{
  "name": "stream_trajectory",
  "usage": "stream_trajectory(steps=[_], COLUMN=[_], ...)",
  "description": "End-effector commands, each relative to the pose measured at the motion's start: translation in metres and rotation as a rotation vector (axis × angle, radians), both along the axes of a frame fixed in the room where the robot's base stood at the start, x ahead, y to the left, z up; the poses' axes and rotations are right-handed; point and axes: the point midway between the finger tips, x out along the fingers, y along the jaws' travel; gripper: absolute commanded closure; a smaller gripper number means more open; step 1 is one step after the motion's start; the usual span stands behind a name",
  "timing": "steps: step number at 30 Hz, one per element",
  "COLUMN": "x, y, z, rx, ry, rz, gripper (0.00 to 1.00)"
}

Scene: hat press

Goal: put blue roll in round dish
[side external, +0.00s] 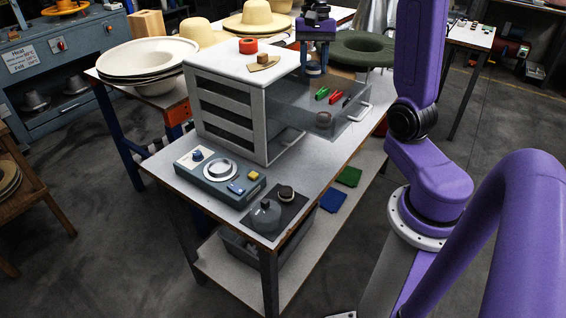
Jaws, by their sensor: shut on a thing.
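My gripper (314,66) hangs over the back left of the open grey drawer (345,128), fingers pointing down. It is shut on a small round bluish-grey thing, which looks like the blue roll (314,70); the fingers partly cover it. I cannot tell for sure which thing is the round dish. A small round dark brown thing (323,120) sits at the drawer's front. A white-rimmed round piece (218,170) is on the grey control box (215,180), in front of the cabinet.
An orange roll (248,45) and a tan block (264,58) are on the white cabinet (235,70). Red, green and dark small things (328,95) lie in the drawer. A grey kettle-like pot (266,215) stands at the table's front corner. Hats (258,18) are behind.

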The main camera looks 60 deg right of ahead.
Motion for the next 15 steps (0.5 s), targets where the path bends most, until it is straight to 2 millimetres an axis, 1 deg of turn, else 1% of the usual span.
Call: stream_trajectory(steps=[1,3,6,11,15], x=[0.016,0.032,0.050,0.070,0.085], y=[0.013,0.027,0.046,0.073,0.098], z=[0.004,0.010,0.018,0.026,0.029], rx=[0.000,-0.001,-0.001,0.000,0.001], ry=[-0.001,-0.001,0.000,0.001,0.001], rz=[0.126,0.282,0.462,0.680,0.856], gripper=[0.87,0.87,0.87,0.87,0.87])
